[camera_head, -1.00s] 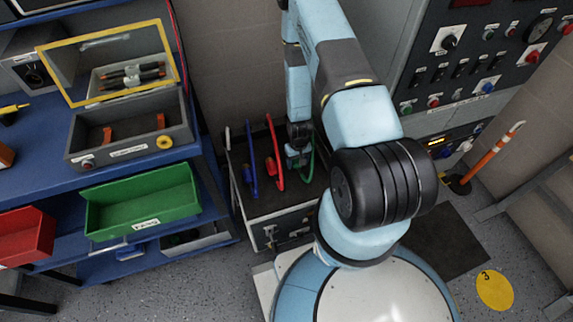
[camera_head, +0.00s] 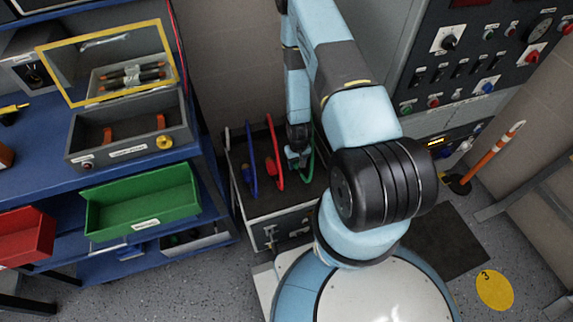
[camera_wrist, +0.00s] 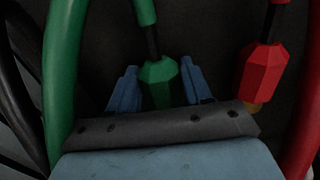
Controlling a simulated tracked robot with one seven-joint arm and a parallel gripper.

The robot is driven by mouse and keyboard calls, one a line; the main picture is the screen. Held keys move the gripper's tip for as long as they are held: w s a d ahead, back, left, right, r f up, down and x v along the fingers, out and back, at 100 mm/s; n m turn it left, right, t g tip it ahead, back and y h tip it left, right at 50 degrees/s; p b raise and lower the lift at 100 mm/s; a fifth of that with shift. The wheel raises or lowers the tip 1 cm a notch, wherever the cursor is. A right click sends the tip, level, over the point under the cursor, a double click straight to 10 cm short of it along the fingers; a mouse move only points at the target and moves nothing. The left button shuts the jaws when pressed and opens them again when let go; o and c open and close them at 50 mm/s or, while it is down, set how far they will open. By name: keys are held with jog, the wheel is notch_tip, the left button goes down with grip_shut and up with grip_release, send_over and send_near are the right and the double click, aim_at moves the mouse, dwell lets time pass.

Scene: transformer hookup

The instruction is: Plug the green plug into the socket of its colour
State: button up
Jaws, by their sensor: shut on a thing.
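The green plug (camera_wrist: 159,84) is between the two blue fingertips of my gripper (camera_wrist: 158,92) in the wrist view. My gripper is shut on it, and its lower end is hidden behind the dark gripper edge. A green cable (camera_wrist: 62,70) loops from the plug on the left. In the head view my gripper (camera_head: 298,160) is low over the dark-topped cabinet (camera_head: 262,206), beside the green cable (camera_head: 309,163). The plug itself is hidden there. I cannot make out a green socket in either view.
A red plug (camera_wrist: 262,75) stands close to the right of my gripper in the wrist view. The red cable (camera_head: 273,150) and blue cable (camera_head: 250,160) rise from the same cabinet. A control panel (camera_head: 480,60) stands at the right, a blue workbench (camera_head: 40,185) at the left.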

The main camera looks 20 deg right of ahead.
jog(key=shift+r, duration=3.05)
jog(key=w+a+r, duration=0.1)
jog(key=w+r, duration=0.5)
jog(key=r, duration=0.5)
jog(key=w+a+r, duration=0.2)
jog(key=w+r, duration=0.5)
jog(key=r, duration=0.4)
jog(key=shift+w, duration=0.2)
